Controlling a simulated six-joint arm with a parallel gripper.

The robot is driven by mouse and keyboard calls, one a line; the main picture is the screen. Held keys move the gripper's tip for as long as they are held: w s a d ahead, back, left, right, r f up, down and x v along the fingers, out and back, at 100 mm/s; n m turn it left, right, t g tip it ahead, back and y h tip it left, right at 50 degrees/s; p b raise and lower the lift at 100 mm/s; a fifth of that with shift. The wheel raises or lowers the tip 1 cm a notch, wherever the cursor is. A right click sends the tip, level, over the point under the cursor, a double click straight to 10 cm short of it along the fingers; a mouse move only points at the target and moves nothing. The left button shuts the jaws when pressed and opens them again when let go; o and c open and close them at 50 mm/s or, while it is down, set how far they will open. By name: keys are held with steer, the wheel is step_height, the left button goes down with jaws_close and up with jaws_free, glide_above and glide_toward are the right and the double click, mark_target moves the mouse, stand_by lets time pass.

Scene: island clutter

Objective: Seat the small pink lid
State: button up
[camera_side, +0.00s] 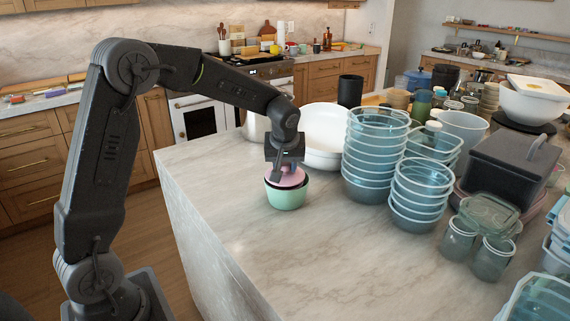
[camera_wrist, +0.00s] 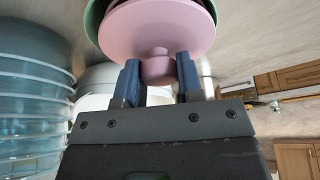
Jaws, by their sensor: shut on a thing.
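The small pink lid (camera_side: 289,177) is a round disc with a knob, at the top of a mint green pot (camera_side: 287,198) on the marble island. My gripper (camera_side: 286,165) is above the pot, shut on the lid's knob. In the wrist view, the blue fingers of my gripper (camera_wrist: 157,80) stand on both sides of the knob of the pink lid (camera_wrist: 160,28). The green pot (camera_wrist: 95,20) shows behind the lid, with a dark inner edge at the left. The lid looks tilted in the side view. Whether it touches the rim all round cannot be told.
Stacked clear blue bowls (camera_side: 376,150) and a second, shorter stack (camera_side: 420,190) stand right of the pot. A white bowl (camera_side: 325,135) is behind it. Glass jars (camera_side: 458,240) and a dark grey box (camera_side: 510,165) crowd the right. The marble in front (camera_side: 300,265) is clear.

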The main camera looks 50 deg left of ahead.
steer(key=shift+f, duration=0.35)
stand_by(0.5)
steer(key=shift+r, duration=0.35)
steer(key=shift+f, duration=0.45)
stand_by(1.4)
steer(key=shift+r, duration=0.45)
stand_by(1.3)
steer(key=shift+f, duration=0.6)
steer(key=o, duration=1)
